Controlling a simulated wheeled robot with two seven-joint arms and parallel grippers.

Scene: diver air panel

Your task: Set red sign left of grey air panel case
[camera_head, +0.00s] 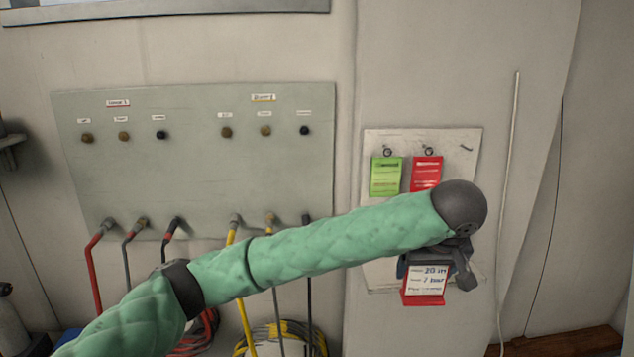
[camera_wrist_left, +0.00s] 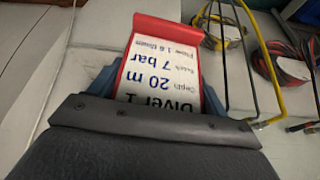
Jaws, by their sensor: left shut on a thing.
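In the left wrist view the sign (camera_wrist_left: 165,75) shows a red edge and a card reading Diver 1, depth 20 m, 7 bar. My left gripper (camera_head: 438,265) is shut on this sign, with a blue-grey finger on each side. The grey air panel (camera_head: 200,180) is on the wall to the left, with labelled knobs and hose fittings. The sign is to the right of it. My left arm hides part of the panel's lower edge. My right gripper is not in view.
The white board (camera_head: 460,165) holds a green tag (camera_head: 386,177) and a red tag (camera_head: 426,172) on hooks. Red, grey and yellow hoses (camera_head: 242,305) hang from the panel to coils below. A thin pale rod (camera_head: 509,165) stands at the right.

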